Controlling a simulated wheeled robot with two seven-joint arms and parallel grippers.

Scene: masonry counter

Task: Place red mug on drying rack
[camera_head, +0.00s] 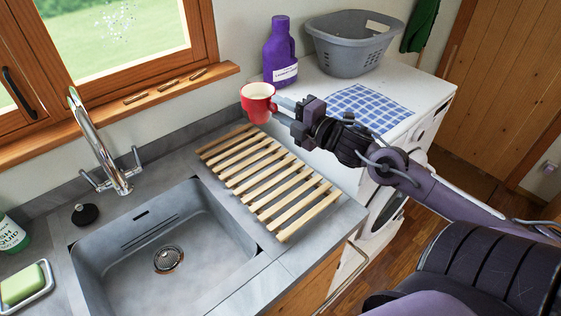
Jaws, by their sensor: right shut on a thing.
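The red mug (257,108) with a pale inside is held in the air near the far end of the drying rack. My right gripper (284,104) is shut on the mug at its right side, where the handle is. The mug looks upright. The wooden slatted drying rack (268,181) lies on the grey counter to the right of the sink, with nothing on its slats. The exact height of the mug above the rack is hard to tell. My left gripper is not in view.
The grey sink (165,246) with a tall tap (97,140) is left of the rack. A purple bottle (281,52), a grey laundry basket (352,45) and a blue checked cloth (362,108) are on the white machine top. A soap dish (27,288) sits at lower left.

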